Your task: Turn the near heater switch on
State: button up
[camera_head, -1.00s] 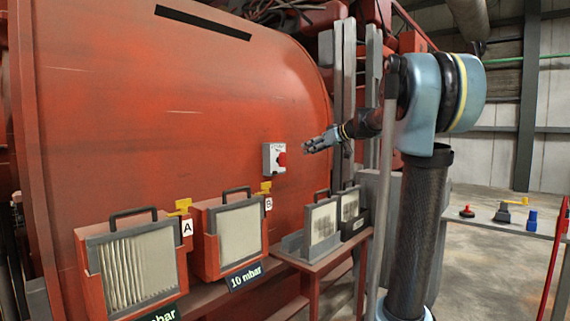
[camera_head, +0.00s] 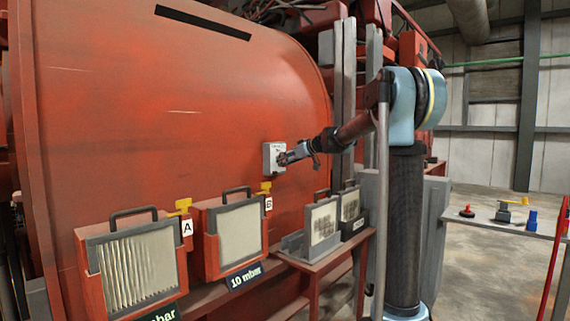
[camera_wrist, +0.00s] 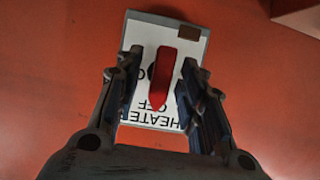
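The heater switch is a grey box (camera_head: 269,157) on the curved red engine wall. In the wrist view its white plate (camera_wrist: 140,112) reads "HEATER" and "OFF", upside down. Its red knob (camera_wrist: 162,80) is long and points along the picture's vertical, its narrow end near the "OFF" mark. My gripper (camera_head: 285,158) is at the front of the box and mostly hides the knob in the head view. In the wrist view my gripper (camera_wrist: 157,85) has one finger on each side of the knob, with gaps between. It is open.
Filter boxes marked A (camera_head: 138,262) and B (camera_head: 237,235) with yellow latches stand below left. Two more filters (camera_head: 322,222) stand on a red-framed shelf under my arm. A grey bench (camera_head: 480,222) with small parts is at the right.

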jog(key=shift+w+a+f, duration=0.1)
jog(key=shift+w+a, duration=0.05)
jog(key=shift+a, duration=0.05)
